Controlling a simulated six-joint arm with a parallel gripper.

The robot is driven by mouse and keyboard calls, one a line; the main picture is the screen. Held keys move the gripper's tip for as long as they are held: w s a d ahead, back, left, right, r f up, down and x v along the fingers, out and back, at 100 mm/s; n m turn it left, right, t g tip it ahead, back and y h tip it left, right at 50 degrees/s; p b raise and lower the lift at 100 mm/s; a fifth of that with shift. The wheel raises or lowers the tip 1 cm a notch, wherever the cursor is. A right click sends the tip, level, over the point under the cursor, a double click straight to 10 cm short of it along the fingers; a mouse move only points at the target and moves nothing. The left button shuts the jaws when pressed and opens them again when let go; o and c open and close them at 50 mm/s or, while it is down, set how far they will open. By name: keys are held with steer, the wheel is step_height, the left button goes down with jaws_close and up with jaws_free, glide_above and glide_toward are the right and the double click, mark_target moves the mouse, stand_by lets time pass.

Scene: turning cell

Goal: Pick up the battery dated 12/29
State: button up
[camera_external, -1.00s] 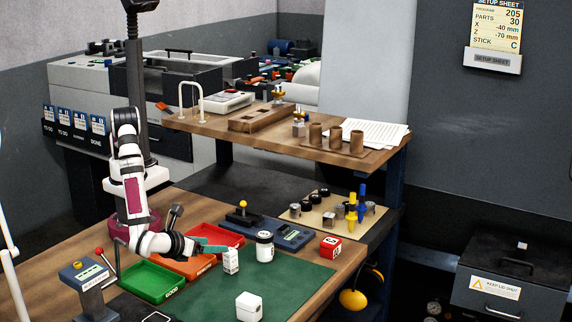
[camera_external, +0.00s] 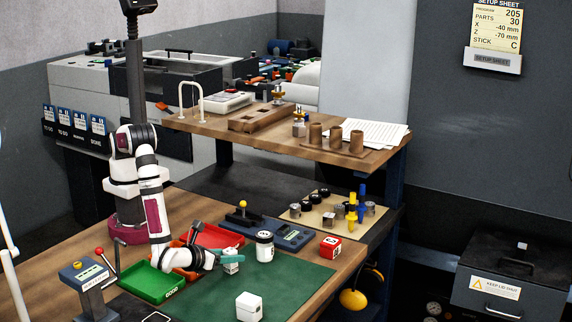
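My gripper (camera_external: 232,257), with teal fingers, is low over the green mat (camera_external: 290,285). It is at the upper part of a small upright white box with dark print (camera_external: 231,268). The fingers cover much of that box, and I cannot tell whether they are closed on it. No date 12/29 is readable on anything, so I cannot tell which thing is the battery. A white block (camera_external: 249,306) sits at the front of the mat. A white jar with a dark band (camera_external: 264,247) stands behind my gripper, to its right.
A green tray (camera_external: 160,282) and red trays (camera_external: 215,236) lie left of and behind my gripper. A red box (camera_external: 330,247) stands at the mat's right. The right part of the mat is clear.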

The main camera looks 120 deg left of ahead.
jaws_close()
